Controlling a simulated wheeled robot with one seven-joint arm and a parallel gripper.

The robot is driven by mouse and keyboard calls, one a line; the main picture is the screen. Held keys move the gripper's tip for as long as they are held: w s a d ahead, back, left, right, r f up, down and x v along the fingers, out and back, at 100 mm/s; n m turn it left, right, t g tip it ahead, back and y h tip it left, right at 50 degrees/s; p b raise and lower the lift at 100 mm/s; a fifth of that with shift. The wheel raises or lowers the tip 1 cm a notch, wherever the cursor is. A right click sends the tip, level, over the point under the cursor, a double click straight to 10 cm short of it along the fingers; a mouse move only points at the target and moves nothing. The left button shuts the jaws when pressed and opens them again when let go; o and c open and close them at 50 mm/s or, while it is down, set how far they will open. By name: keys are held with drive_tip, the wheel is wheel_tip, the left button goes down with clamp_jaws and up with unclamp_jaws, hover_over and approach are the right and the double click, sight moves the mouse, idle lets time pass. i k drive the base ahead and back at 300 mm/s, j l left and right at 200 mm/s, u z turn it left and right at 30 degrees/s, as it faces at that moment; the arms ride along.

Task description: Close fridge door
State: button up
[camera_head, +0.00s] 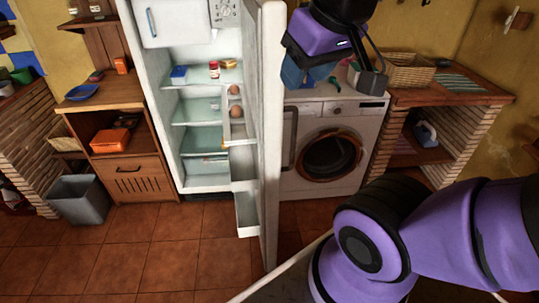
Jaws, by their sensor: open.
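The white fridge (190,50) stands at the center-left with its inside exposed. Its door (268,120) is open, swung out toward me and seen almost edge-on, with shelves on its inner left side. My gripper (306,78) is open at the top, just right of the door's upper part, on its outer side. A dark handle (289,135) shows on the door's right side.
A washing machine (330,155) stands behind the door at right. A wooden cabinet (125,150) and grey bin (78,199) stand left of the fridge. Food and eggs sit on the fridge shelves. The tiled floor (170,260) at front left is clear.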

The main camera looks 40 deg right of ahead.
sight(254, 140)
drive_tip(key=k+l, duration=0.1)
drive_tip(key=l, duration=0.3)
drive_tip(key=k+l, duration=0.1)
drive_tip(key=l, duration=0.25)
drive_tip(key=k+l, duration=0.1)
drive_tip(key=l, duration=0.3)
drive_tip(key=k+l, duration=0.15)
drive_tip(key=l, duration=0.2)
